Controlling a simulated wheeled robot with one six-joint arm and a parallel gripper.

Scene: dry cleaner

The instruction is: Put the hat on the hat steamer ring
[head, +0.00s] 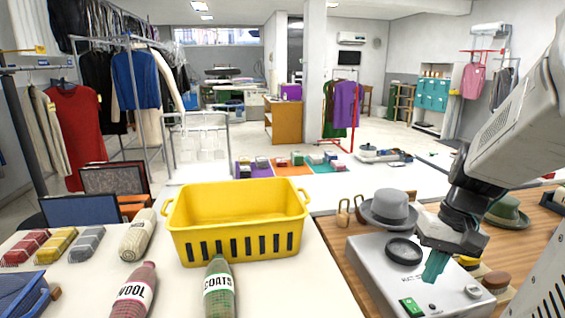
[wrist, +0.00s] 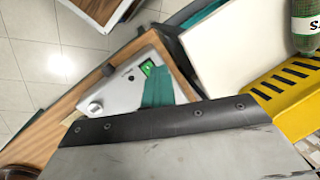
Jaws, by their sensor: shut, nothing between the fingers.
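A grey hat (head: 388,212) with a dark band sits brim down just behind the grey steamer box (head: 375,268). A green hat (head: 507,215) lies on the wooden counter to the right, partly behind my arm. The black steamer ring (head: 404,251) is on top of the box, with nothing on it. My gripper (head: 435,268) points down over the right part of the box, right of the ring. Its teal fingers are shut and empty. The fingers (wrist: 157,92) also show in the wrist view, in front of the box (wrist: 122,82); neither hat is identifiable there.
A yellow basket (head: 238,240) stands on the white table left of the box. Bottles labelled wool (head: 134,293) and coats (head: 218,288) are in front of it. Brushes (head: 496,281) lie right of my gripper.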

